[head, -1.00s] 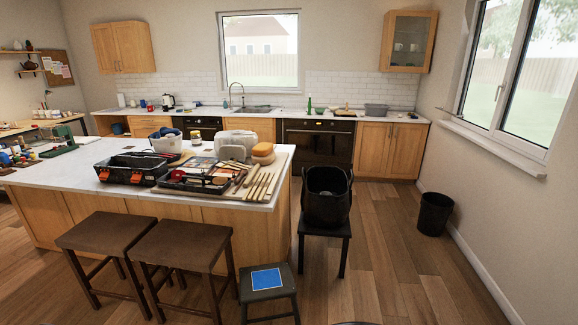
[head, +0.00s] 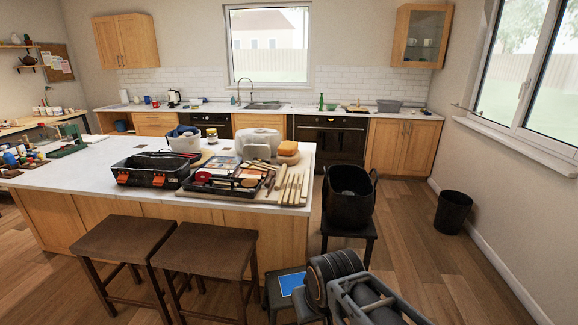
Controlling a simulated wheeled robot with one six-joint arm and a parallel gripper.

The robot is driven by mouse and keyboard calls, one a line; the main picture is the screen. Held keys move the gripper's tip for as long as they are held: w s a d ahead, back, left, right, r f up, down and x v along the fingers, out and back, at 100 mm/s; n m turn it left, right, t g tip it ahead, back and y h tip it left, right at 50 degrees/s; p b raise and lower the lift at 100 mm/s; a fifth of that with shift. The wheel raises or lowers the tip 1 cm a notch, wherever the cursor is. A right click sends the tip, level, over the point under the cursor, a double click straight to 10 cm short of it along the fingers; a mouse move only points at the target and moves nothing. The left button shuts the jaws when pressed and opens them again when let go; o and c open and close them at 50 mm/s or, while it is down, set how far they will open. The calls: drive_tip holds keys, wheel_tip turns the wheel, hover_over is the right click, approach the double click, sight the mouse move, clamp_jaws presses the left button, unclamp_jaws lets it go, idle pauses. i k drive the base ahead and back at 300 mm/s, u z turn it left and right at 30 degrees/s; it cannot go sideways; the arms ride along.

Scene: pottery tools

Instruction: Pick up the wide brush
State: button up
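The island worktop (head: 70,190) stands ahead of me. A black tray (head: 215,190) near its right end holds mixed pottery tools, with a round red piece among them. Several long, light wooden tools (head: 291,188) lie side by side on a board (head: 262,199) at the island's right front corner. The wide brush cannot be told apart from the other tools at this size. Part of my grey arm shows at the bottom right, below the island's right end and apart from it. My gripper's fingertips are not seen.
An open black toolbox (head: 150,170) sits left of the tray. Two brown stools (head: 205,248) stand before the island. A black bucket (head: 350,195) rests on a dark stool to its right.

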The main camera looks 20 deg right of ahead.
sight(244, 165)
drive_tip(key=z, duration=0.1)
drive_tip(key=i, duration=1.65)
